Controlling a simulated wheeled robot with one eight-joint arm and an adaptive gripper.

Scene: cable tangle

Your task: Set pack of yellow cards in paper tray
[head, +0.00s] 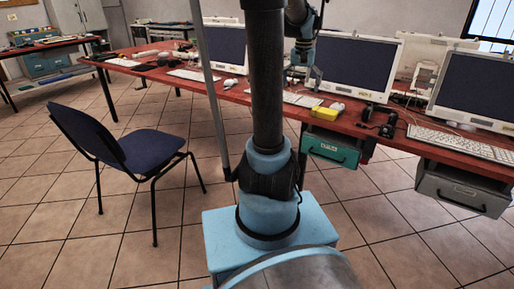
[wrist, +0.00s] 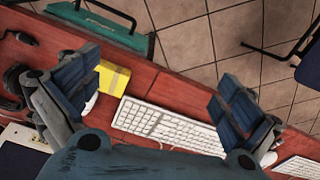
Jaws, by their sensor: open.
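A yellow pack (head: 326,112) lies on the red desk near its front edge, below and right of my gripper (head: 303,76) in the head view. In the wrist view the yellow pack (wrist: 112,78) lies just right of the left finger, which may hide part of it. My gripper (wrist: 158,84) is open and empty, its blue-padded fingers wide apart above the desk, with a white keyboard showing between them. I cannot make out a paper tray for certain in either view.
The desk (head: 135,64) carries monitors (head: 355,64), keyboards (head: 470,142), a white mouse (head: 230,84) and dark cables. A teal drawer unit (head: 332,148) and a grey one (head: 462,188) hang below it. A blue chair (head: 150,147) stands left on the tiled floor.

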